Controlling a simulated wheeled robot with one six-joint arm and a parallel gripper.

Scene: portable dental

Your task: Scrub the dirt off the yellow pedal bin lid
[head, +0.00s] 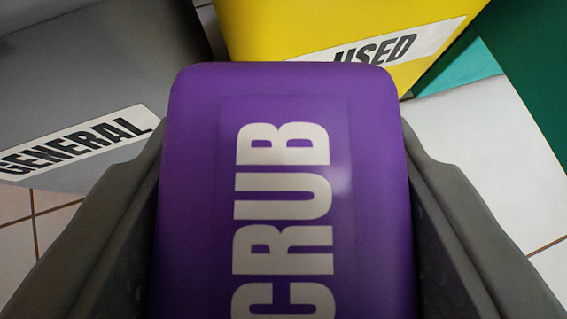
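My gripper (283,225) is shut on a purple block marked "CRUB" (283,90), with a grey finger pressed along each side. The block fills the lower middle of the head view, and its near end is cut off by the bottom edge. A yellow bin (290,28) with a white label reading "USED" stands beyond the block's far end. The block hides the start of that label. Only part of the yellow bin's body shows; its lid and any dirt on it cannot be made out.
A grey bin (110,60) labelled "GENERAL" stands at the left, close to my left finger. A dark green object (525,70) with a teal part (465,68) is at the upper right.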

